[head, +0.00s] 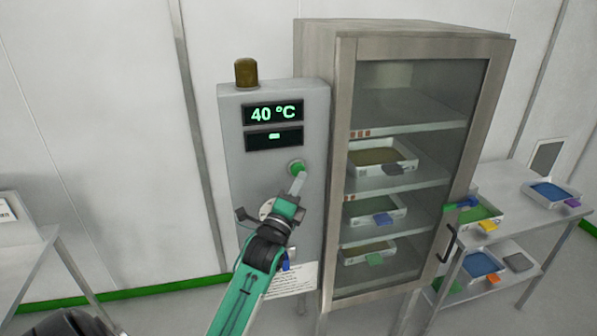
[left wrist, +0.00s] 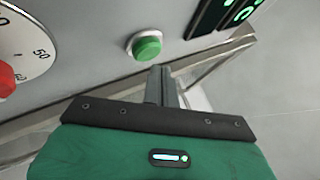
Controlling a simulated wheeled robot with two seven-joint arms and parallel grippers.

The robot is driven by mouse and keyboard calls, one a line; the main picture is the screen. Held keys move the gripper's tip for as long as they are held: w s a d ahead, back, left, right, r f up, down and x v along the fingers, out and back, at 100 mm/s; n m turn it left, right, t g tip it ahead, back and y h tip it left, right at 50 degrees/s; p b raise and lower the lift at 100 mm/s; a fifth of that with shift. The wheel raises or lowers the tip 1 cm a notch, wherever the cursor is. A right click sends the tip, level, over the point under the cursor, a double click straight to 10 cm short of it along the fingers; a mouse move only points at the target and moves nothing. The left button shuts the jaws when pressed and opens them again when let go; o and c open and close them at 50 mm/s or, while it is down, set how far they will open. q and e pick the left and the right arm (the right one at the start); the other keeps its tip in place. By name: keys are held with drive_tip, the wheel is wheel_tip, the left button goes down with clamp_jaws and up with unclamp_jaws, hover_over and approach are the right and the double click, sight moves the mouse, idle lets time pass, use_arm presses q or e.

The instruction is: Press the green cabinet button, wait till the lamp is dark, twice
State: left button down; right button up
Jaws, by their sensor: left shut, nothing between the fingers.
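The green button (head: 297,167) is on the front of the grey control box (head: 230,130), below two displays. The upper display (head: 273,113) reads 40 °C, and the lower display (head: 274,136) shows a short green bar. The lamp (head: 246,72) on top of the box is dull brown and looks dark. My left gripper (head: 301,180) is shut and empty, its tips just below the button in the head view. In the left wrist view the button (left wrist: 147,45) stands beyond the fingertips (left wrist: 161,72); a gap seems to show between them. My right gripper is out of view.
A dial with a red pointer (left wrist: 5,80) is beside the button. The glass-door cabinet (head: 343,140) with trays stands right of the box. A table with trays (head: 555,192) is at far right, and another table (head: 35,250) at left.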

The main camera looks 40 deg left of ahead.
use_arm(q)
drive_tip(key=shift+a, duration=0.1)
idle(0.7)
drive_tip(key=shift+w+a, duration=0.25)
drive_tip(key=shift+w, duration=0.05)
drive_tip(key=shift+w+a, duration=0.3)
drive_tip(key=shift+a, duration=0.05)
idle(0.8)
drive_tip(key=shift+s+d, duration=0.1)
drive_tip(key=shift+d, duration=0.05)
drive_tip(key=shift+s+d, duration=0.55)
idle(0.3)
drive_tip(key=shift+s+d+p, duration=0.45)
drive_tip(key=shift+s+d, duration=1.15)
drive_tip(key=shift+d, duration=0.3)
